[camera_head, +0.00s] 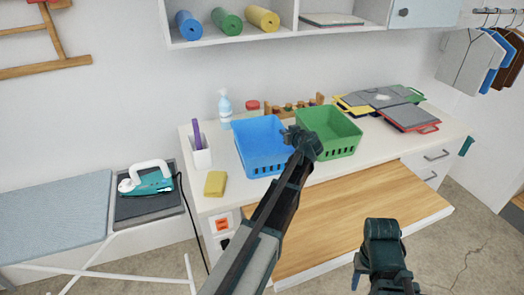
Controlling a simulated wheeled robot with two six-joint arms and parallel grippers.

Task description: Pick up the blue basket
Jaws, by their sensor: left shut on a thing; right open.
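The blue basket (257,149) is on the white counter, left of the green basket. It is open-topped, with slots low in its front wall. My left gripper (291,136) is at its right rim and shut on it. The gripper and arm hide part of the basket's right side. I cannot tell whether the basket's base is off the counter. My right gripper (384,232) is open and empty, in front of the pulled-out wooden board, well away from the basket.
The green basket (333,137) stands close on the right. A yellow sponge (215,184), a white holder (200,154) and a spray bottle (225,109) are to the left. Folders (385,102) lie at right. The wooden board (345,215) is bare. An iron (147,180) rests at far left.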

